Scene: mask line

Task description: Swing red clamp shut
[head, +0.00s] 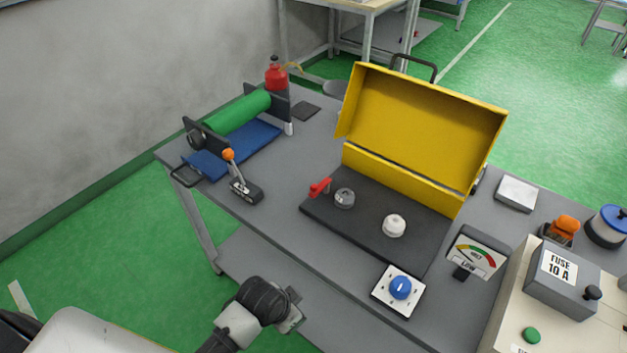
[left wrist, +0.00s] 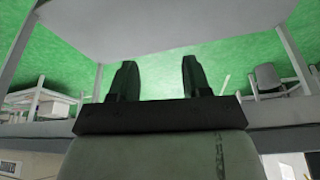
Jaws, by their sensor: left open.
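The red clamp (head: 320,187) is a small red lever piece at the left edge of a dark mat (head: 362,232) on the grey workbench. It stands beside a round grey fitting (head: 344,198); whether the two touch is hard to tell. My left gripper (head: 291,311) is in front of the bench, low and well short of the clamp. In the left wrist view its two dark fingers (left wrist: 157,75) stand apart with nothing between them. The clamp does not show in that view. My right gripper is not in view.
An orange-knobbed lever (head: 238,175) stands left of the clamp. A green roller (head: 237,113) lies behind it. An open yellow box (head: 420,125) stands behind the mat. A white knob (head: 394,226) and blue dial (head: 400,288) are to the right. The bench's front left is clear.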

